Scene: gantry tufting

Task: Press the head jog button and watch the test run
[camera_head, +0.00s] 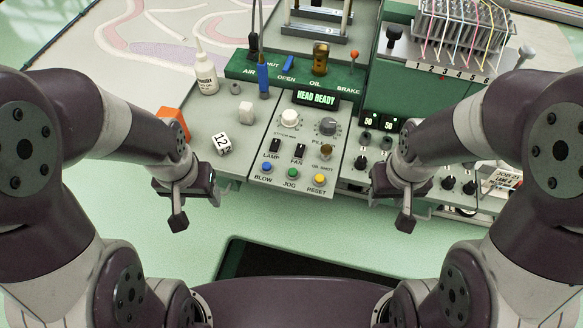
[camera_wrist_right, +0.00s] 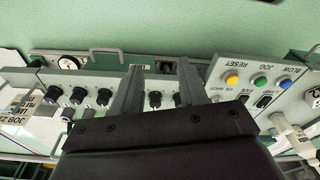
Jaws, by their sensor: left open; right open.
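The green JOG button (camera_head: 292,173) sits between the blue BLOW button (camera_head: 266,168) and the yellow RESET button (camera_head: 319,179) at the front of the grey control panel. The display (camera_head: 317,99) above reads HEAD READY. My left gripper (camera_head: 179,214) is open and empty, left of the panel's front edge. My right gripper (camera_head: 405,214) is open and empty, right of the buttons and apart from them. In the right wrist view my right gripper's fingers (camera_wrist_right: 158,88) are spread over a row of black knobs; the green button (camera_wrist_right: 260,82) shows upside down to the right.
A white dice-like block (camera_head: 222,143), a pale cube (camera_head: 247,113), an orange block (camera_head: 174,122) and a white bottle (camera_head: 205,70) stand left of the panel. The green surface (camera_head: 300,226) before the panel is clear.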

